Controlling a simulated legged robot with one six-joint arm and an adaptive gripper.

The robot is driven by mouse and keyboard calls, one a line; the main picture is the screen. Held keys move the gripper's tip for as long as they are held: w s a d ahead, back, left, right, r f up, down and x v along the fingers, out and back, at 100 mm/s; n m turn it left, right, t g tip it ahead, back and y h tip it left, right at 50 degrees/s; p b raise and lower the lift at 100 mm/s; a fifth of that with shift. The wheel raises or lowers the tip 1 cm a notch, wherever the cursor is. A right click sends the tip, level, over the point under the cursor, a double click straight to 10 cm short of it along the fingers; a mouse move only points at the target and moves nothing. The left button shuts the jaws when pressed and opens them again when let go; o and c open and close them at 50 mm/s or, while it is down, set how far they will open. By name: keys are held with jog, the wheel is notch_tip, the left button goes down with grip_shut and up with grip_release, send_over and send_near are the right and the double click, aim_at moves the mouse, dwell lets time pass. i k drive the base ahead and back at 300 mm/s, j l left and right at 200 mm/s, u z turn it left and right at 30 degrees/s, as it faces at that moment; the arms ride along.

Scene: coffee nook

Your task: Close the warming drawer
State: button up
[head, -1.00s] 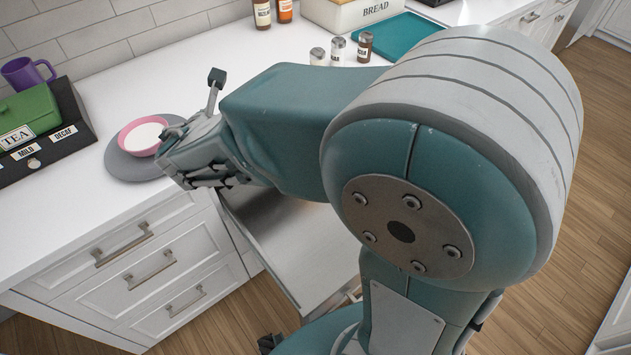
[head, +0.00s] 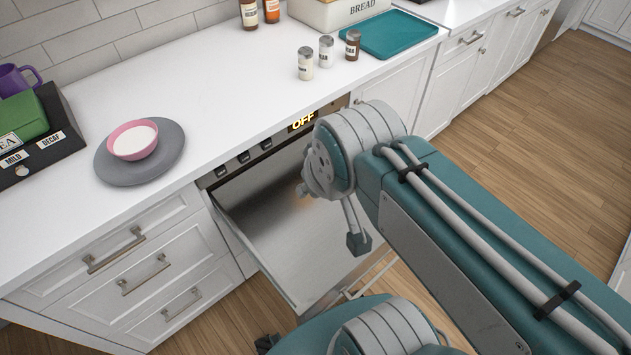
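The warming drawer (head: 290,235) is pulled out below the counter in the head view. Its flat steel inside is bare where I can see it, with a faint warm glow toward the back. Its front and bar handle (head: 372,278) show only partly, behind my arm. My gripper (head: 312,184) is at the end of my arm, seemingly above the right part of the open drawer. The panel above the drawer has several dark knobs and a lit display (head: 302,121) reading OFF.
A pink bowl (head: 133,141) sits on a grey round plate (head: 165,165) near the counter edge. Several shakers (head: 326,52), a teal tray (head: 390,35) and a bread box (head: 335,12) stand farther back. Closed white drawers (head: 140,270) are left of the warming drawer. Wooden floor is clear at right.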

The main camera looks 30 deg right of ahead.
aim_at(298, 246)
jog(key=k+l+z, duration=0.5)
jog(key=l, duration=0.15)
jog(key=j+z, duration=0.1)
jog(key=j, duration=0.6)
jog(key=k+j+z, duration=0.1)
jog(key=j, duration=0.65)
